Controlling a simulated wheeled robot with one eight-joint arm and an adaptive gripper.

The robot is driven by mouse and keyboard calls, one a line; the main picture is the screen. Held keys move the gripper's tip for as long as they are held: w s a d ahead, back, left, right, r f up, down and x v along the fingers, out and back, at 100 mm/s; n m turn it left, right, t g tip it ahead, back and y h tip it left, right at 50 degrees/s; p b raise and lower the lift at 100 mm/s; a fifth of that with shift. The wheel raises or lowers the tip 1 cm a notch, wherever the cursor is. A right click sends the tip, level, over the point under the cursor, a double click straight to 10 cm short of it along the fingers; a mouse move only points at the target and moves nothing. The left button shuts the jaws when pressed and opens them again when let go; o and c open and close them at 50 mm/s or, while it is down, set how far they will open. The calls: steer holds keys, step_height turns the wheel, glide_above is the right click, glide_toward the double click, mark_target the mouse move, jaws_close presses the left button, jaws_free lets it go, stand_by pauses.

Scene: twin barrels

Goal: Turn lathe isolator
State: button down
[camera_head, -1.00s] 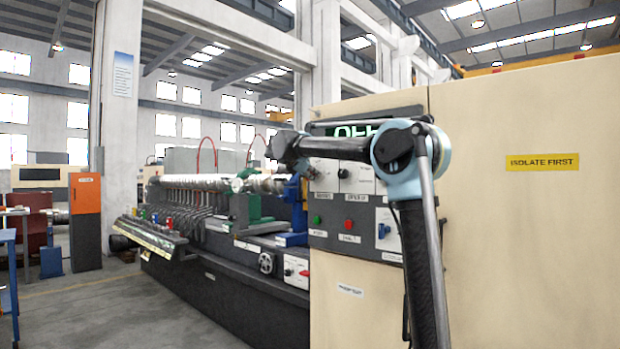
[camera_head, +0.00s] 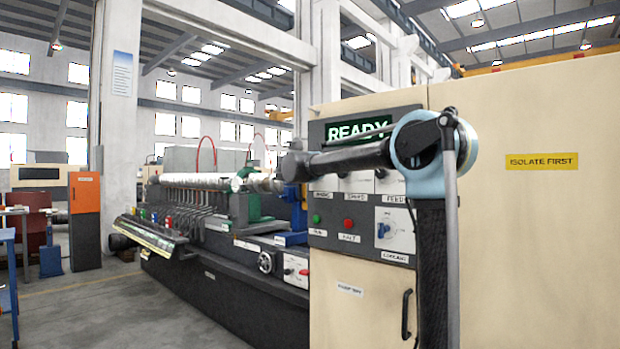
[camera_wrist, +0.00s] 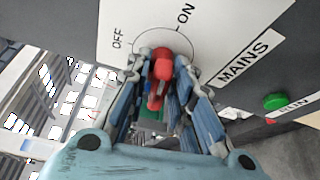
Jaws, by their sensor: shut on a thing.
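The mains isolator is a red handle (camera_wrist: 161,72) on a white plate (camera_wrist: 205,35) marked OFF and ON, with a MAINS label (camera_wrist: 243,57) beside it. In the wrist view, my gripper (camera_wrist: 160,64) is shut on the red handle, one blue-grey finger on each side. The handle points roughly up the picture, nearer the ON mark than the OFF mark. In the head view, the lathe's display (camera_head: 358,130) reads READY in light letters on green. My arm hides the isolator and my fingers there.
Green (camera_head: 316,219) and red (camera_head: 348,224) push buttons and a blue coolant switch (camera_head: 383,231) sit below my arm on the cabinet. A black door handle (camera_head: 406,314) sticks out lower down. The lathe bed (camera_head: 215,285) stretches left; open floor lies in front.

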steer(key=shift+f+m+t, duration=0.15)
steer(key=shift+m+t, duration=0.15)
steer(key=shift+m, duration=0.5)
steer(key=c, duration=1.6)
jaws_free()
steer(key=shift+s, duration=0.3)
steer(key=v, duration=1.1)
